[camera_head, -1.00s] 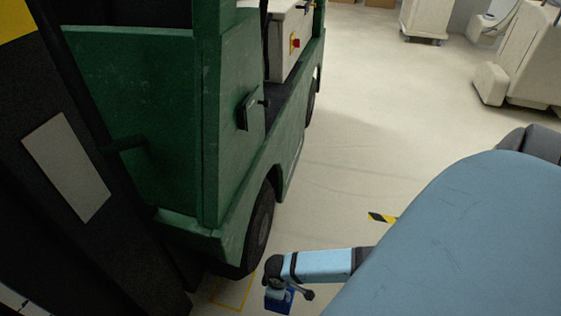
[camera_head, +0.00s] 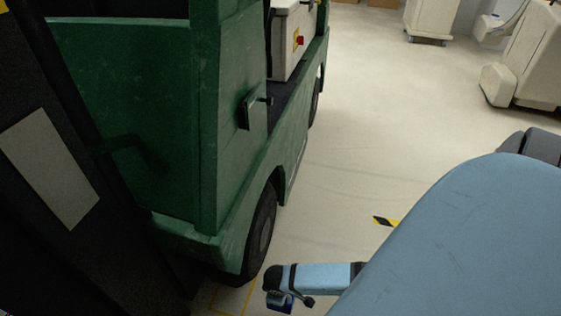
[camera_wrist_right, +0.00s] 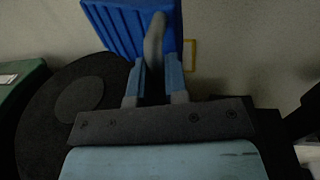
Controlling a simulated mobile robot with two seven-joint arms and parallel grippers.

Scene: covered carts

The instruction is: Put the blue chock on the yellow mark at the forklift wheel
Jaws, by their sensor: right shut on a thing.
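The blue chock (camera_wrist_right: 112,35) is ribbed and has a grey upright handle. My right gripper (camera_wrist_right: 154,78) is shut on that handle, with a finger on each side. In the head view the chock (camera_head: 287,309) shows only partly, under my right gripper (camera_head: 278,299) at the bottom edge. The dark forklift wheel (camera_head: 262,232) stands left of and beyond the gripper; it also fills the left of the wrist view (camera_wrist_right: 45,125). The yellow mark (camera_head: 248,296) is a floor outline left of the chock, cut off by the frame; part shows behind the chock (camera_wrist_right: 191,55). My left gripper is out of view.
The green forklift body (camera_head: 130,110) and a dark upright structure (camera_head: 25,250) fill the left. A black and yellow floor strip (camera_head: 384,221) lies to the right. Pale carts stand far back at right (camera_head: 525,65). The floor between is clear.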

